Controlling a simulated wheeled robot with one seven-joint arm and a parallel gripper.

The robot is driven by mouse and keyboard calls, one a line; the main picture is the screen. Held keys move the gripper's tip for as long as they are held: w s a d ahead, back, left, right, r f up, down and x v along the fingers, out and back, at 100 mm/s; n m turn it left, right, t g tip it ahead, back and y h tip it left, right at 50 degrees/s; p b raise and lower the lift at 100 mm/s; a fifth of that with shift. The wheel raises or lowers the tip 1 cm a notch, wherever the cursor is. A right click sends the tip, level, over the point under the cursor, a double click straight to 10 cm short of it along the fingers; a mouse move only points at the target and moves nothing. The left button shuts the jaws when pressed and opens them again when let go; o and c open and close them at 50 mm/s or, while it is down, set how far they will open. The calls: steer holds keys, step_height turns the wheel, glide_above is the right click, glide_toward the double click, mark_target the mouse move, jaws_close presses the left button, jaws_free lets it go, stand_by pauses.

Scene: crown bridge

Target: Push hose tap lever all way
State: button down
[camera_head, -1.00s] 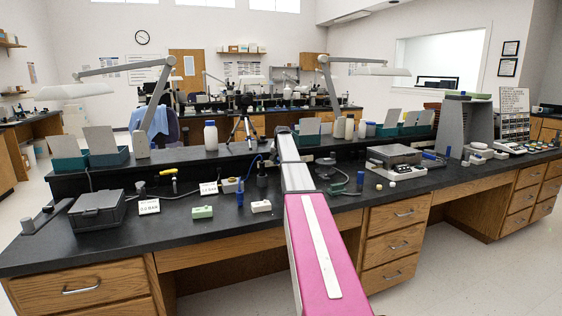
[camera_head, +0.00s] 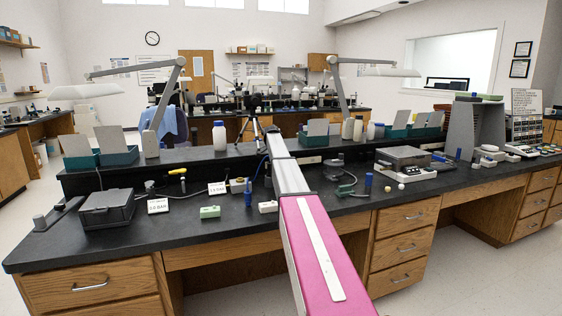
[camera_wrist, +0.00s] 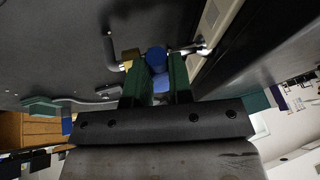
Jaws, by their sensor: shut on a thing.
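In the wrist view, my gripper (camera_wrist: 156,66) has its two green fingers closed around a blue rounded piece, which looks like the hose tap lever (camera_wrist: 157,57). A brass tap body (camera_wrist: 131,57) sits just left of it, beside a bent grey pipe (camera_wrist: 110,48). A shiny metal fitting (camera_wrist: 196,47) extends to the right, towards a pale strip on the bench's raised part. The fingers hide part of the lever, so its exact angle is unclear. In the head view, my own arm hides the gripper and tap.
A raised shelf with a white bottle (camera_head: 219,136) runs behind.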

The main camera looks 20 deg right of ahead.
steer(key=shift+w+m, duration=0.35)
steer(key=shift+m, duration=0.35)
steer(key=shift+g, duration=0.3)
steer(key=c, duration=1)
jaws_free()
steer(key=shift+c, duration=0.2)
steer(key=shift+a, duration=0.1)
steer(key=v, duration=1)
steer(key=shift+a+r, duration=0.25)
steer(key=shift+r, duration=0.05)
steer(key=shift+s, duration=0.1)
